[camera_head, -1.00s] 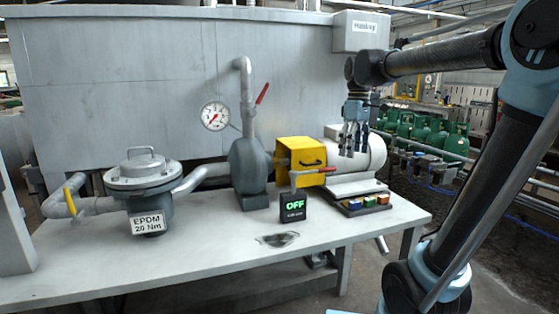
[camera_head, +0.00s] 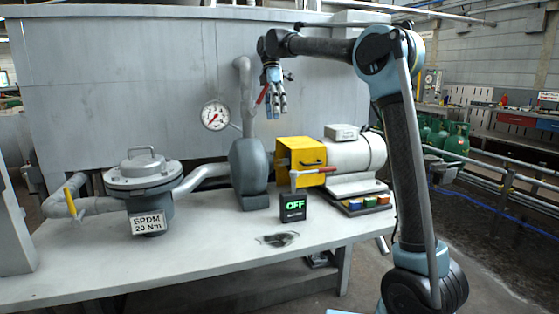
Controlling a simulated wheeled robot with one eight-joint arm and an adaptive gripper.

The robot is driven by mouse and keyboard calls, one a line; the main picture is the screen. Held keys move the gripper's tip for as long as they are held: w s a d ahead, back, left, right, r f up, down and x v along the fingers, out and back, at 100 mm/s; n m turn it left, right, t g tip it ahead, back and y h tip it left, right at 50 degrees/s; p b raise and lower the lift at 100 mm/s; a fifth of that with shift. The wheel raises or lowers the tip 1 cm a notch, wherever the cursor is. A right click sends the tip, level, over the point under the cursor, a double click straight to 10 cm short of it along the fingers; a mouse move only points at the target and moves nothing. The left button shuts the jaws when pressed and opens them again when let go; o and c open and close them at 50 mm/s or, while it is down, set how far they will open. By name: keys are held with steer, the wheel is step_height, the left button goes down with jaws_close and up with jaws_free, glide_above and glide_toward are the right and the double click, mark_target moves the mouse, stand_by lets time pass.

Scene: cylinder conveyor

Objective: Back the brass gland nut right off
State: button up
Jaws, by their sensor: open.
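I cannot make out the brass gland nut. The yellow guard box (camera_head: 300,157) with a dark handle stands between the grey pump (camera_head: 247,168) and the pale motor (camera_head: 358,152), and it may hide the nut. My gripper (camera_head: 277,112) is open and empty, its fingers pointing down. It is raised well above the bench, in front of the red-handled valve pipe (camera_head: 243,78) and above the gap between the pump and the yellow box. It touches nothing that I can see.
A display (camera_head: 293,207) reads OFF. A button box (camera_head: 362,203) stands at right, a lidded strainer marked EPDM 20 Nm (camera_head: 143,180) at left.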

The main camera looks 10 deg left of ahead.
steer(key=a, duration=0.1)
glide_toward(279, 163)
steer(key=shift+n, duration=0.3)
steer(key=f, duration=0.8)
steer(key=shift+d+f, duration=0.2)
steer(key=shift+d, duration=0.2)
